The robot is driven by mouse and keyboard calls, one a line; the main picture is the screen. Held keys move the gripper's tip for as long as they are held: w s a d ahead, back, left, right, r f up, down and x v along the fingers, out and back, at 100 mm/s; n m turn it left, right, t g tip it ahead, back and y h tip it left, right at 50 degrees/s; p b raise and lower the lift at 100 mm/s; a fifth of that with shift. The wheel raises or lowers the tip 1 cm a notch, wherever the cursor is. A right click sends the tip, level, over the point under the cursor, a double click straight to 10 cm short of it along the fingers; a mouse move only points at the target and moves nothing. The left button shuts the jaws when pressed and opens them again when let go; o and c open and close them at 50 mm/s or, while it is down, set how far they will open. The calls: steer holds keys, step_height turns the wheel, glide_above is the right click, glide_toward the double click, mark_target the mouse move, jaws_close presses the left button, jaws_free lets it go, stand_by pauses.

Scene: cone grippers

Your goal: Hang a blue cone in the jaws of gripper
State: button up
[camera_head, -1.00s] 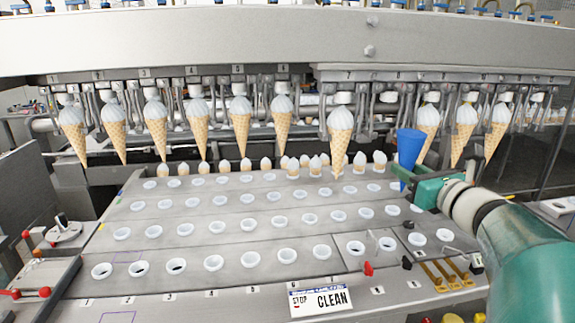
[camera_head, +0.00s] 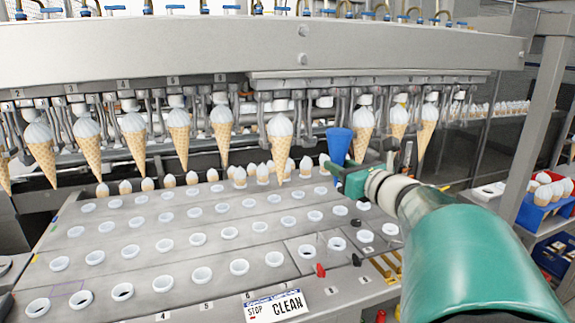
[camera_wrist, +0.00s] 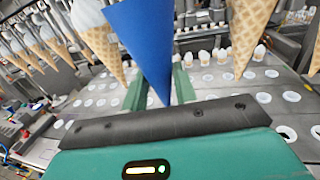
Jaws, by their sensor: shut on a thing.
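A plain blue cone (camera_head: 339,146) is held point down, wide end up, by my gripper (camera_head: 340,167). In the wrist view the blue cone (camera_wrist: 146,45) stands between the two green fingers of my gripper (camera_wrist: 158,85), which are shut on it. It is in front of the row of hanging jaws (camera_head: 362,108) on the machine. Waffle cones with white tops hang from these jaws, such as one (camera_head: 280,140) left of the blue cone and one (camera_head: 362,132) just right of it. I cannot tell how far the blue cone is from the jaws in depth.
A sloped metal table (camera_head: 130,255) with rows of white-rimmed holes lies below. Small white-topped cones (camera_head: 265,172) stand along its back. A "STOP CLEAN" sign (camera_head: 275,306) is at the front. Shelves with blue crates (camera_head: 540,212) stand at the right, beside a grey post (camera_head: 541,110).

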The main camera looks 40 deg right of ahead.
steer(key=shift+w, duration=0.1)
steer(key=shift+w+d, duration=0.25)
steer(key=shift+w, duration=0.55)
steer(key=shift+w+d, duration=0.25)
steer(key=shift+w, duration=0.55)
steer(key=shift+w, duration=0.1)
steer(key=shift+w+d, duration=0.3)
steer(key=shift+w, duration=0.6)
steer(key=shift+w+d, duration=0.3)
steer(key=shift+w, duration=0.6)
steer(key=shift+f, duration=0.6)
stand_by(0.8)
steer(key=o, duration=1.2)
steer(key=shift+o, duration=0.2)
steer(key=shift+s, duration=0.1)
